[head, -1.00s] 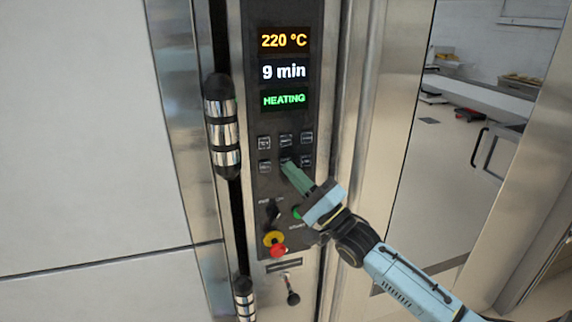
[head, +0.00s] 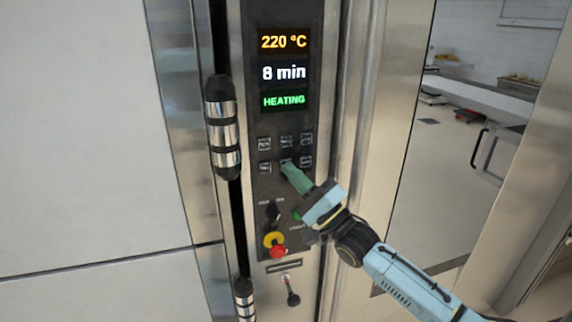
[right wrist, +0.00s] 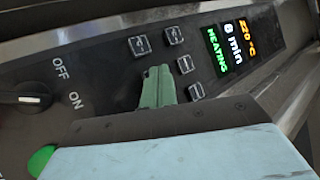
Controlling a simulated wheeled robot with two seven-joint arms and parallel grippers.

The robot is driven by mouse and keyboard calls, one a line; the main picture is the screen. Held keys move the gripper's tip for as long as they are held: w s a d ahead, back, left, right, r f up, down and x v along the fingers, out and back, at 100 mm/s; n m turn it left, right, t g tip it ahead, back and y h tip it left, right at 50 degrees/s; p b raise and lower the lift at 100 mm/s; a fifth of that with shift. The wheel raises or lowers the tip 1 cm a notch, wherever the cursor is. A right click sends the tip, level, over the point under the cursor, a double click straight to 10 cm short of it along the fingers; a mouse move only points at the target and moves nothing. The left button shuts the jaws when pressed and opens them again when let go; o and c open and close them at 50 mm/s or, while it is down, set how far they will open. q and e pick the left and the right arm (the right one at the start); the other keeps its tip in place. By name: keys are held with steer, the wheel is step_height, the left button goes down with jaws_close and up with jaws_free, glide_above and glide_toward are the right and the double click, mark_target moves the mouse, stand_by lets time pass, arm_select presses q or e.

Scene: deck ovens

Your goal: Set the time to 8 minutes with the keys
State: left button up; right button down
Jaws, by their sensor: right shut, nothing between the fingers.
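The control panel (head: 273,200) is dark and upright, with a display (head: 284,72) reading 220 °C, 8 min and HEATING. Below it are two rows of small keys (head: 285,141). My right gripper (head: 287,168) is shut and empty, its green fingertips at the middle key of the lower row, which they partly cover. Whether the tips touch the key I cannot tell. In the right wrist view the shut fingers (right wrist: 157,86) lie over the panel among the keys, and the display (right wrist: 229,45) also reads 8 min. My left gripper is not in view.
Below the keys are a dark rotary switch (head: 272,213) marked OFF and ON, a green button (right wrist: 41,160) and a red emergency knob (head: 278,251) on a yellow collar. A black and chrome handle (head: 222,127) stands out left of the panel.

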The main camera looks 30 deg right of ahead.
steer(key=shift+s+a+p, duration=0.15)
steer(key=shift+s+p, duration=0.2)
steer(key=shift+s, duration=0.3)
steer(key=s+p, duration=0.1)
steer(key=s, duration=0.1)
steer(key=s+a+p, duration=0.1)
steer(key=s, duration=0.2)
steer(key=shift+a+p, duration=0.1)
steer(key=shift+p, duration=0.3)
steer(key=shift+w, duration=0.1)
